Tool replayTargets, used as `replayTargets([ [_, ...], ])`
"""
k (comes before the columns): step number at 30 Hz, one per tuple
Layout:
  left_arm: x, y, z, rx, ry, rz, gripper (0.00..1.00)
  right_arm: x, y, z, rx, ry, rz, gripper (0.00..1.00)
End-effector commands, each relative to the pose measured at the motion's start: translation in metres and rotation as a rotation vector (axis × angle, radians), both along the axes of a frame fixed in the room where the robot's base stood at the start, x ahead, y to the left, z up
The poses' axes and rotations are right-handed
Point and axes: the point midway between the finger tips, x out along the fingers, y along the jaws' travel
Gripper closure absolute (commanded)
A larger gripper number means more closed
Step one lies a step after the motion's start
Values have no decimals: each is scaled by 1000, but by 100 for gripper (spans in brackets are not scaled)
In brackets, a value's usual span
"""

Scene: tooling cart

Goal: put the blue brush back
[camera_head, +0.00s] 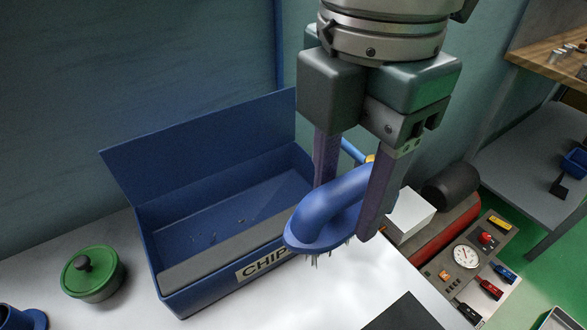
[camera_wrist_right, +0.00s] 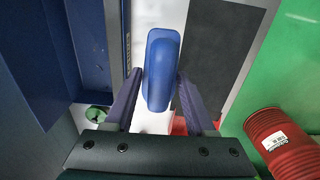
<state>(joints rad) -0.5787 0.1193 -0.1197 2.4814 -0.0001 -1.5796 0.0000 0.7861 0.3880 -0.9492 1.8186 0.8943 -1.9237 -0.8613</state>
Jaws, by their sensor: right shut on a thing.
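The blue brush (camera_head: 327,213) has a looped handle and bristles pointing down. My right gripper (camera_head: 345,200) is shut on its handle and holds it above the white surface, just right of the blue bin marked "CHIP" (camera_head: 187,297). In the right wrist view the brush (camera_wrist_right: 162,70) sits upright in the picture between the two fingers of my right gripper (camera_wrist_right: 160,92). The fingers hide part of the handle. My left gripper is not in view.
A green lidded pot (camera_head: 92,277) stands left of the bin. A white box (camera_head: 410,213), a red cylinder (camera_head: 440,235) and a panel with a gauge (camera_head: 466,256) are at right. A dark mat (camera_head: 404,315) lies in front. The white surface between is clear.

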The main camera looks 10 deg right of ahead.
Motion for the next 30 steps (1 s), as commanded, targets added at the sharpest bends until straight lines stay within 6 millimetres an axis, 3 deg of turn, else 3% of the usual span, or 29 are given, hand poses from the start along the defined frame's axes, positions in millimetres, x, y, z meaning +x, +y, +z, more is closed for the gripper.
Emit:
replayTargets([
  [6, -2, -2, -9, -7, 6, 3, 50, -2, -1, -68, -5, 7, -4, 97],
  [12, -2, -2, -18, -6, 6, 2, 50, -1, 0, -120, -2, 3, -3, 97],
  [25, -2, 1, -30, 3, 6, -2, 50, 0, 0, -173, -2, 2, -3, 97],
  [30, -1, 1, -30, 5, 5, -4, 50, 0, 0, -179, -1, -1, -2, 97],
])
